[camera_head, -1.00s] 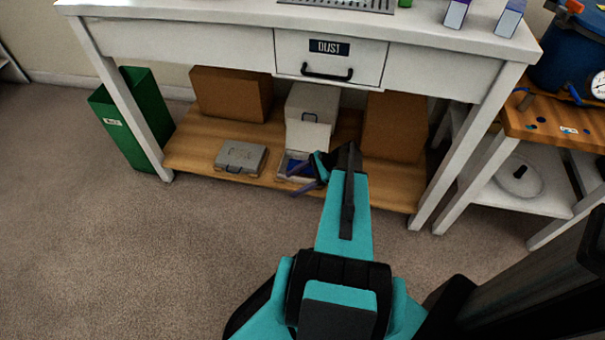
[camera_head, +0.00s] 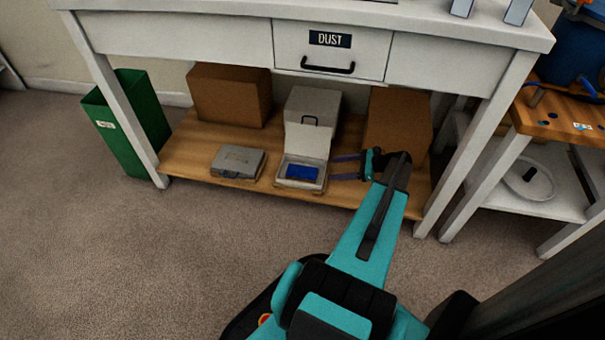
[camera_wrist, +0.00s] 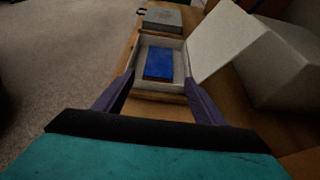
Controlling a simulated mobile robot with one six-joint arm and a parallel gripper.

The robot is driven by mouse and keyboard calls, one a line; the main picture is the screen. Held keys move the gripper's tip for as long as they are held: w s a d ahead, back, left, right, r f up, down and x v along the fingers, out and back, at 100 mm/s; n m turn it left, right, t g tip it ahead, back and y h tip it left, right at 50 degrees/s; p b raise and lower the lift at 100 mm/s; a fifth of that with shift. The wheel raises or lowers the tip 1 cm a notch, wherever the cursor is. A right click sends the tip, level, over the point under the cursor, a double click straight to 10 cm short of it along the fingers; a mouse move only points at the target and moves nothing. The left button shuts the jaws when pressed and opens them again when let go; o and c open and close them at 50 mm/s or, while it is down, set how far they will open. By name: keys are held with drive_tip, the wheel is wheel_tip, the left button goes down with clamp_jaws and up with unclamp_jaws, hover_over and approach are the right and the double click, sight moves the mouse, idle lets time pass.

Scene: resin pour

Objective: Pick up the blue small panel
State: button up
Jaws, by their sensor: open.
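The blue small panel (camera_head: 302,173) lies flat inside an open white case (camera_head: 284,182) on the wooden lower shelf. The case lid (camera_head: 307,141) stands up at its back. My gripper (camera_head: 345,167) is open and empty, just right of the case, with its fingers pointing left toward it. In the wrist view the blue panel (camera_wrist: 159,64) lies in the case beyond and between the two purple fingers (camera_wrist: 158,88). The fingers do not touch the panel.
A closed grey case (camera_head: 238,161) lies left of the open case. Brown boxes (camera_head: 230,96) stand behind on the shelf (camera_head: 190,150). The table leg (camera_head: 475,140) is right of my arm, and the drawer front (camera_head: 330,55) is above. A green bin (camera_head: 135,120) stands at the left.

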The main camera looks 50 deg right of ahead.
drive_tip(key=shift+w+a+f, duration=0.1)
drive_tip(key=b, duration=0.3)
approach(303, 172)
drive_tip(key=shift+x, duration=1.7)
drive_tip(key=shift+w, duration=0.1)
drive_tip(key=shift+b+x, duration=0.9)
drive_tip(key=shift+x, duration=0.25)
drive_tip(key=shift+b+x, duration=0.65)
drive_tip(key=shift+x, duration=0.7)
drive_tip(key=c, duration=0.9)
